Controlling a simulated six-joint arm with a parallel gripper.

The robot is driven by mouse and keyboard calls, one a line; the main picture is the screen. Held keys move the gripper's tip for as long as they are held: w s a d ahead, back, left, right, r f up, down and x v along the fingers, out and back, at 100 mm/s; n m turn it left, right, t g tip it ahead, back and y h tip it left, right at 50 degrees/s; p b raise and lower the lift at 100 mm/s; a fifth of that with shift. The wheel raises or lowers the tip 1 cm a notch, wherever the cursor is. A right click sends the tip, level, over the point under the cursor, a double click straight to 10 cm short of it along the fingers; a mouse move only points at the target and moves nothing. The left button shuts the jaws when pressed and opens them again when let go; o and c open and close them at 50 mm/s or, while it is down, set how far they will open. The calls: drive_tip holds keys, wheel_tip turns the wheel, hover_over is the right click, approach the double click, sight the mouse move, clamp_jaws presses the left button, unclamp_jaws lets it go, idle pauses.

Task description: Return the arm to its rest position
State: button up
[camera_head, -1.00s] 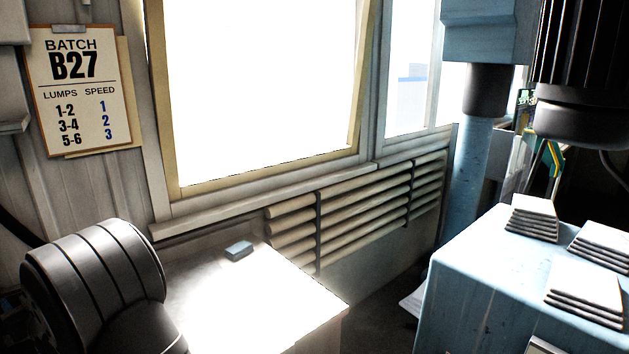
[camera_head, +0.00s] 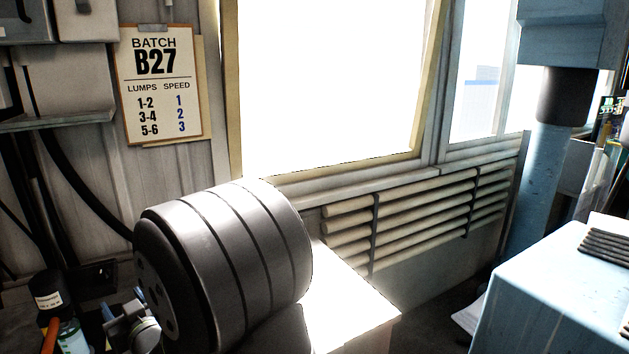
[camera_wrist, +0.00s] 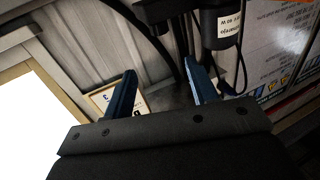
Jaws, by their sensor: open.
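My gripper (camera_wrist: 160,68) shows in the wrist view, with its two blue fingers spread apart and nothing between them. Beyond the fingers are a corrugated wall, dark hoses and part of a paper with print on it. In the head view, a large dark grey ribbed joint of my arm stands in the lower left, in front of the bench. I cannot make out my gripper clearly in the head view.
A clipboard reading "BATCH B27" (camera_head: 160,85) hangs on the wall beside a bright window (camera_head: 325,80). A sunlit bench (camera_head: 350,305) lies behind my arm. A pale blue machine column (camera_head: 545,180) and a blue housing (camera_head: 545,310) stand at the right.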

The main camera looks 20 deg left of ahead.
sight(106, 272)
drive_tip(key=x, duration=1.6)
drive_tip(key=shift+w+a, duration=0.25)
drive_tip(key=shift+d+r+n+g, duration=0.1)
drive_tip(key=shift+d+n+g, duration=0.05)
drive_tip(key=shift+n+g, duration=0.2)
drive_tip(key=shift+n+g+y, duration=0.45)
drive_tip(key=shift+g+y, duration=0.05)
drive_tip(key=shift+g, duration=0.25)
drive_tip(key=shift+n+g, duration=0.7)
drive_tip(key=shift+g, duration=0.4)
drive_tip(key=shift+d+y, duration=0.15)
drive_tip(key=shift+y, duration=0.15)
drive_tip(key=s+d, duration=0.3)
drive_tip(key=d, duration=1.3)
drive_tip(key=shift+d, duration=0.25)
drive_tip(key=shift+s, duration=0.1)
